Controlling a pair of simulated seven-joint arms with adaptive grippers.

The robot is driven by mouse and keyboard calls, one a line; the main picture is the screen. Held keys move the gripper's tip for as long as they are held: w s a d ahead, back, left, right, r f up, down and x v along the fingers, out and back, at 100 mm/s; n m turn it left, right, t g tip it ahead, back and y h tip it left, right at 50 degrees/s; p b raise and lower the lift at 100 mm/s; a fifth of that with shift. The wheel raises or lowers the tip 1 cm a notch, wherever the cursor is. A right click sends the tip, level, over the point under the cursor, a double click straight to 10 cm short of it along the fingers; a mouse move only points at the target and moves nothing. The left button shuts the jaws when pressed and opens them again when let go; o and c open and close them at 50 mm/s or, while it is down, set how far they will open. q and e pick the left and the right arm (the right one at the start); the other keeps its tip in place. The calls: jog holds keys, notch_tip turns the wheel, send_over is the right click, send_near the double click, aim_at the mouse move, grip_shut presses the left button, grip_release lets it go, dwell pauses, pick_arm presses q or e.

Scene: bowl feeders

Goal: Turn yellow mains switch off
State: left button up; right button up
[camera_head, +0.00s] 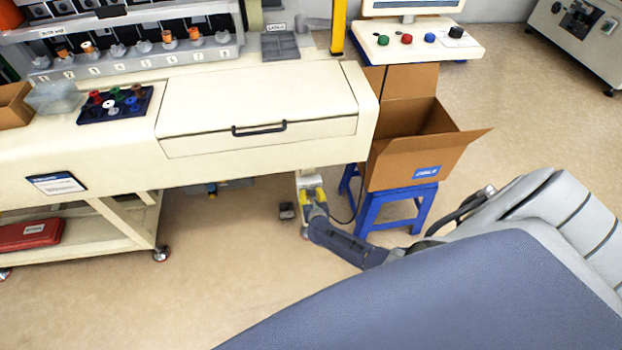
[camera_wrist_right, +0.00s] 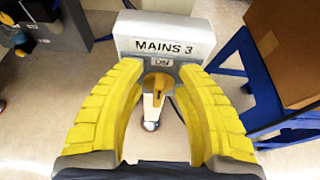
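A pale box labelled "MAINS 3" (camera_wrist_right: 163,38) faces me in the right wrist view. A label below its name appears to read "ON". Under that label is a yellow-orange rotary switch (camera_wrist_right: 158,81), with a small tab pointing down in the picture. My right gripper (camera_wrist_right: 160,73) has its yellow fingers spread on both sides of the switch, with gaps visible. In the head view, my right gripper (camera_head: 313,196) is low beneath the bench front, at the pale mains post (camera_head: 308,176); the switch itself is hidden there. My left gripper is not in view.
A blue stool (camera_head: 400,205) carrying an open cardboard box (camera_head: 415,155) stands just right of my right gripper. The cream bench (camera_head: 255,150) overhangs from above left. Open floor lies in front.

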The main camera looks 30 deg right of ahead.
dwell(0.3)
grip_shut()
jog(key=shift+a, duration=0.1)
dwell(0.4)
jog(key=shift+w+a+f+n+g+h, duration=0.1)
jog(key=shift+a+n+g+h, duration=0.1)
jog(key=shift+n+h, duration=0.45)
jog(key=shift+w+a+f+n+g+h, duration=0.1)
jog(key=shift+w+a+n+g+h, duration=0.2)
jog(key=shift+n, duration=0.65)
jog(key=shift+s+a+f+n+h, duration=0.1)
jog(key=shift+n+h, duration=0.45)
jog(key=shift+n, duration=0.25)
grip_release()
